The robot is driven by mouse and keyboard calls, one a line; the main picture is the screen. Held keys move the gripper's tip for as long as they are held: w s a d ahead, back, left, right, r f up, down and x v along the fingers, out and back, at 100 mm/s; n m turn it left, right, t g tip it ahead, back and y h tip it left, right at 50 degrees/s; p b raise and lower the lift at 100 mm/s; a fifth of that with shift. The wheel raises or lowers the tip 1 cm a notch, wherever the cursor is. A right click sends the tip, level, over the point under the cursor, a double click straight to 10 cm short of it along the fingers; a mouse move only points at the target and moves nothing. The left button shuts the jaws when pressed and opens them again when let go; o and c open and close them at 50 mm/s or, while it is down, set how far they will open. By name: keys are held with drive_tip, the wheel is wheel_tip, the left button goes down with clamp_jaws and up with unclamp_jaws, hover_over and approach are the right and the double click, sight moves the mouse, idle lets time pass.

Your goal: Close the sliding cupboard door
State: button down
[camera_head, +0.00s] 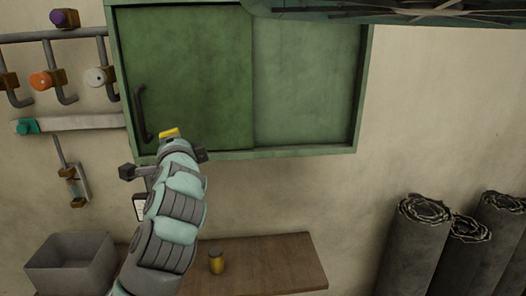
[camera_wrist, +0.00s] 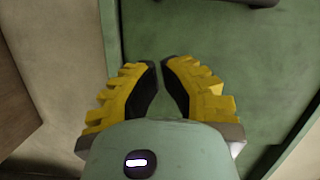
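The green cupboard (camera_head: 310,151) hangs on the wall in the head view. Its darker green sliding door (camera_head: 195,75) covers the left part, and a paler green panel shows on the right. A dark curved handle (camera_head: 141,113) is upright near the door's left edge. My gripper (camera_head: 169,132) is near the cupboard's lower left, right of and below the handle, not around it. In the wrist view my gripper's yellow fingers (camera_wrist: 159,66) converge with their tips nearly together and nothing between them. A dark bar (camera_wrist: 255,2), probably the handle, is cut off at the top.
Pipes with coloured knobs (camera_head: 41,80) and a shelf (camera_head: 75,123) are left of the cupboard. Below are a grey bin (camera_head: 72,265) and a wooden surface (camera_head: 270,262) with a yellow jar (camera_head: 216,262). Dark rolls (camera_head: 412,245) stand at lower right.

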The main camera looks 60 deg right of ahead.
drive_tip(key=p+v, duration=0.2)
drive_tip(key=v, duration=0.4)
drive_tip(key=shift+d, duration=0.15)
